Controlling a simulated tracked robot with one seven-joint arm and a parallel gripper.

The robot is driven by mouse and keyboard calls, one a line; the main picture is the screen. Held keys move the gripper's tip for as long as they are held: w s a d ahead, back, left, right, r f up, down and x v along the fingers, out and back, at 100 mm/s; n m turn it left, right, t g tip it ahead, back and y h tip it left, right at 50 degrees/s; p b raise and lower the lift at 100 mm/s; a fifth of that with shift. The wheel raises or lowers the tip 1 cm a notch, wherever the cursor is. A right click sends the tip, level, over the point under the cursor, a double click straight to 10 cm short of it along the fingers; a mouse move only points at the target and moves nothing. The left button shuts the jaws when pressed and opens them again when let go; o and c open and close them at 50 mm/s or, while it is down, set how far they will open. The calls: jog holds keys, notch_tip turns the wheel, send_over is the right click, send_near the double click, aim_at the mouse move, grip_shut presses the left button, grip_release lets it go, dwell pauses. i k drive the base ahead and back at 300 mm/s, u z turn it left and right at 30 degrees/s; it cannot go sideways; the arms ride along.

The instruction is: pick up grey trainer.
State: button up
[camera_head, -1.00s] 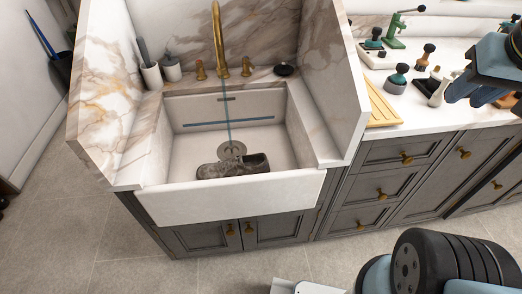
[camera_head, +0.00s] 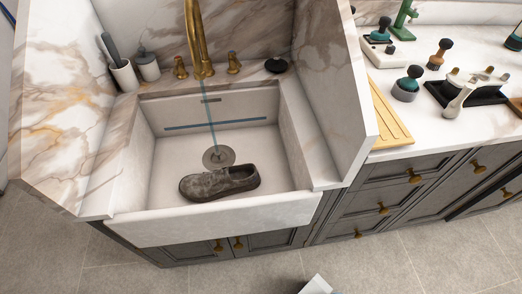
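The grey trainer (camera_head: 220,183) lies in the white sink basin, sole down, with its toe to the left and its heel to the right. It looks dirty, with brownish blotches on the grey upper. It lies just in front of the round drain (camera_head: 218,157), close behind the sink's front wall (camera_head: 215,218). A thin blue stream runs from the brass tap (camera_head: 197,40) down to the drain. My gripper cannot be made out in the current view. A small pale piece at the bottom edge may be part of me.
Marble side walls (camera_head: 335,90) rise left and right of the sink. A cup with a dark-handled tool (camera_head: 124,76) and a dispenser (camera_head: 148,66) stand at the back left. A yellow drainboard (camera_head: 390,120), brushes (camera_head: 407,85) and a green press (camera_head: 402,20) are on the right counter.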

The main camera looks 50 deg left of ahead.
aim_at(201, 188)
jog(key=u, duration=0.55)
jog(key=i, duration=0.1)
jog(key=z, duration=1.25)
jog(key=k, duration=2.75)
jog(key=u, duration=1.55)
jog(key=i, duration=1)
jog(key=z, duration=0.05)
